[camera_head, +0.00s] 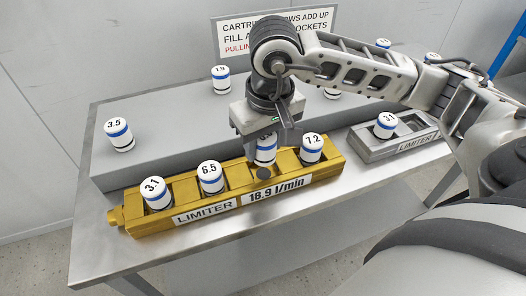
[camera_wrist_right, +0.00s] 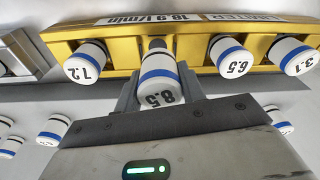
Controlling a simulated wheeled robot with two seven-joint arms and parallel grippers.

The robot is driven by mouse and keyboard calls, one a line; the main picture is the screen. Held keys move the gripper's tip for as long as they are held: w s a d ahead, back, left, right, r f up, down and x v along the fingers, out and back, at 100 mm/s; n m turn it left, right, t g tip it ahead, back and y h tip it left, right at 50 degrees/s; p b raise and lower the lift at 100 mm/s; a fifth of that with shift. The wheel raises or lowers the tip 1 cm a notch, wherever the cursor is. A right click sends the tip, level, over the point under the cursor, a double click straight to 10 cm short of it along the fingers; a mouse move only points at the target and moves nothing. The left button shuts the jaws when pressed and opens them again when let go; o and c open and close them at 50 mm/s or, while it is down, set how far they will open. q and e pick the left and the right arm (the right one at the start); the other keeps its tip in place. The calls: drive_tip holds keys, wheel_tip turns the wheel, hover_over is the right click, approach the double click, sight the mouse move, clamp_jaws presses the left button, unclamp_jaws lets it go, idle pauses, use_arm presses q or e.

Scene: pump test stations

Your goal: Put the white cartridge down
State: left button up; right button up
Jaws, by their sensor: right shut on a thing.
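My right gripper (camera_head: 270,155) is shut on a white cartridge (camera_head: 265,147) with a blue band, and its fingers partly cover it in the head view. The right wrist view shows this cartridge (camera_wrist_right: 160,78) marked 8.5 between the fingers. It is at the third place of the gold limiter block (camera_head: 240,200), between the 6.5 cartridge (camera_head: 210,177) and the 7.2 cartridge (camera_head: 312,148). I cannot tell whether it rests in the socket or is just above it. A 3.1 cartridge (camera_head: 154,193) stands in the leftmost socket. My left gripper is not in view.
A grey limiter block (camera_head: 400,147) at the right holds one cartridge (camera_head: 386,125) beside an empty socket. Loose cartridges, such as the 3.5 one (camera_head: 119,134), stand on the raised grey shelf (camera_head: 165,125) behind. A sign (camera_head: 235,38) hangs at the back. The steel table's front strip is clear.

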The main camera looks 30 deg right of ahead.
sight(264, 159)
drive_tip(key=f, duration=0.3)
drive_tip(key=shift+w+d+f+p, duration=0.1)
drive_tip(key=shift+w+f+p, duration=0.25)
drive_tip(key=shift+f, duration=0.05)
drive_tip(key=shift+f+b, duration=0.4)
drive_tip(key=shift+b, duration=0.15)
drive_tip(key=shift+s+f+b, duration=0.1)
drive_tip(key=shift+f+b, duration=0.1)
drive_tip(key=shift+b, duration=0.15)
drive_tip(key=shift+f, duration=0.1)
